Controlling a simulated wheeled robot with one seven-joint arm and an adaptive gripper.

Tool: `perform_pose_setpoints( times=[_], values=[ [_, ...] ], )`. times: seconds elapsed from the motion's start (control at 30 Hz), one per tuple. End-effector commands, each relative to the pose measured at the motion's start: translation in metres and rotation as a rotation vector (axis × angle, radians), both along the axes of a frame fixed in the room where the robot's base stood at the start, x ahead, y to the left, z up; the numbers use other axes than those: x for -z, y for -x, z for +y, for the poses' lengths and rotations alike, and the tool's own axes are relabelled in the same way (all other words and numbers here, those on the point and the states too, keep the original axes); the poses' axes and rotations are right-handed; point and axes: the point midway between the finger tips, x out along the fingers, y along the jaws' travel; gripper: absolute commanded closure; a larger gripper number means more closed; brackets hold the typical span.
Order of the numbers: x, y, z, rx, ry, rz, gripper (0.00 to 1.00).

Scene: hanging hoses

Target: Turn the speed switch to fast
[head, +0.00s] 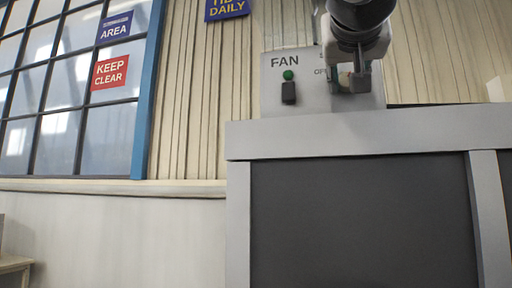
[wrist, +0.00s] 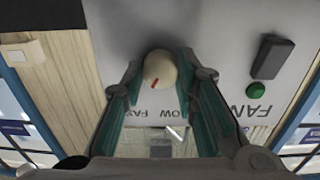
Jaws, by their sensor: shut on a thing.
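The speed switch is a round cream knob (wrist: 160,68) with a short red mark on its face, seen in the wrist view. The red mark slants toward the lower left there. The knob sits on the grey fan panel (wrist: 230,30), whose lettering shows upside down below the knob and is partly covered by my fingers. My gripper (wrist: 162,75) is shut on the knob, with a teal-padded finger on each side. In the head view my gripper (head: 350,82) reaches the right part of the panel (head: 305,98) from above and hides most of the knob and labels.
A black rectangular switch (head: 288,93) and a green button (head: 288,75) are on the panel left of my gripper. A grey cabinet (head: 365,135) stands below and in front of the panel. Ribbed cream wall and a blue-framed window (head: 142,100) lie to the left.

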Motion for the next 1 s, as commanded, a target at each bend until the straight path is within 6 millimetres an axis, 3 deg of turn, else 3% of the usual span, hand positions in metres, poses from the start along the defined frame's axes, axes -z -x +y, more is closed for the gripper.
perform_pose_setpoints(
  times=[0.43, 0.47, 0.53, 0.87, 1.0],
  values=[
    [-0.001, 0.0, 0.001, -0.003, -0.05, -0.017, 1.0],
    [-0.001, 0.0, 0.001, -0.003, -0.049, -0.017, 0.66],
    [-0.001, 0.0, 0.001, -0.002, -0.049, -0.016, 0.52],
    [-0.001, 0.002, 0.001, -0.002, -0.048, -0.016, 0.52],
    [-0.002, 0.014, 0.005, -0.002, -0.047, -0.019, 0.52]
  ],
)
